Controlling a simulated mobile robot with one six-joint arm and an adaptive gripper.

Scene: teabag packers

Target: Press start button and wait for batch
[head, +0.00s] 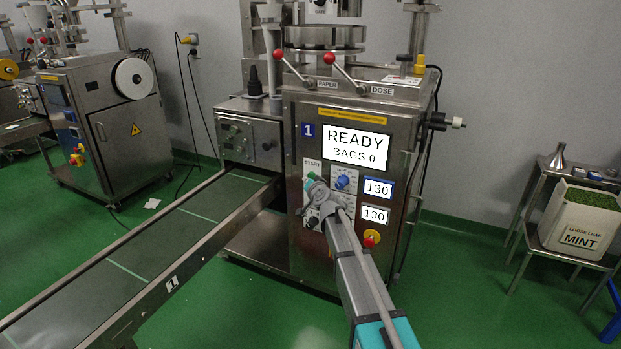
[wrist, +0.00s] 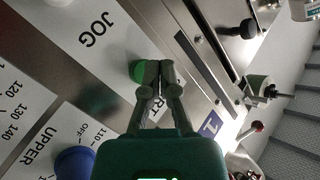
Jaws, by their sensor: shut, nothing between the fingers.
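The packing machine numbered 1 (head: 290,225) stands in the middle of the head view, and its display (head: 356,147) reads READY, BAGS 0. The green start button (wrist: 137,72) shows in the wrist view just left of my fingertips, partly covered by one finger. My gripper (wrist: 160,68) is shut and empty, its tips close to the panel. Whether they touch the button or the panel I cannot tell.
A blue knob (head: 342,183) and a red emergency stop (head: 371,238) are near my arm on the same panel. A conveyor (head: 150,238) runs out to the lower left. A mint tub (head: 580,225) stands on a side table at right. Green floor between is clear.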

